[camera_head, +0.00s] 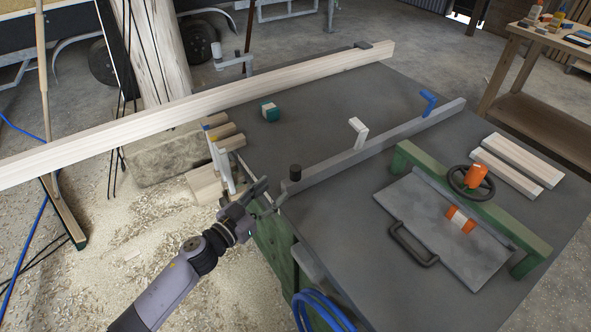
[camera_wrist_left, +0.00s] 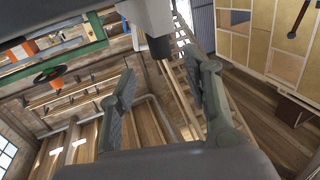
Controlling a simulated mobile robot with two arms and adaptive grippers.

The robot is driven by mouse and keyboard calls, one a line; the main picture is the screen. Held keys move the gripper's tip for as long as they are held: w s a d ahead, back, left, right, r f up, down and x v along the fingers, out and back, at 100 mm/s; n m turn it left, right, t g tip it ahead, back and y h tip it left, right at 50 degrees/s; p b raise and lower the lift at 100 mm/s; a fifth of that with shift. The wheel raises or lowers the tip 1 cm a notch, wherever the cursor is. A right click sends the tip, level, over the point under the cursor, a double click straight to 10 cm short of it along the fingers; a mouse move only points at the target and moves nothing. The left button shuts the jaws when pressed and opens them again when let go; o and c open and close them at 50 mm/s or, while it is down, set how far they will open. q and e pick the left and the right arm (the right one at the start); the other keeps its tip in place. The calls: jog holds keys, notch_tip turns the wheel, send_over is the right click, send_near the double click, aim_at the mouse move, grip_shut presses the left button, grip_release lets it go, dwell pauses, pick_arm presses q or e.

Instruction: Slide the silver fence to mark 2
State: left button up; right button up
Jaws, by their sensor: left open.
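The silver fence (camera_head: 385,140) is a long grey bar lying diagonally across the dark table. A black knob (camera_head: 295,173) stands at its near-left end, and a white upright piece (camera_head: 357,131) and a blue one (camera_head: 428,103) stand along it. My left gripper (camera_head: 264,195) is at the table's left edge, just left of the knob, open and apparently empty. In the left wrist view its two fingers (camera_wrist_left: 163,85) are spread, with a grey part and the dark knob (camera_wrist_left: 158,46) just beyond them. I cannot make out mark 2. My right gripper is not in view.
A long pale beam (camera_head: 230,95) crosses the table's far side. A green frame (camera_head: 520,235) with a handwheel (camera_head: 470,182) and a hinged grey plate (camera_head: 425,225) stands on the right. Two wood pieces (camera_head: 520,165) lie behind it. A small teal-and-white block (camera_head: 269,111) sits beyond the fence.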

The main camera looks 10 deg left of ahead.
aim_at(292, 175)
pick_arm(q)
jog(key=x, duration=1)
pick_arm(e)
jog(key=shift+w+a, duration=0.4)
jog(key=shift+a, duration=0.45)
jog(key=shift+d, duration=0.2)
pick_arm(q)
jog(key=shift+c, duration=0.7)
grip_shut()
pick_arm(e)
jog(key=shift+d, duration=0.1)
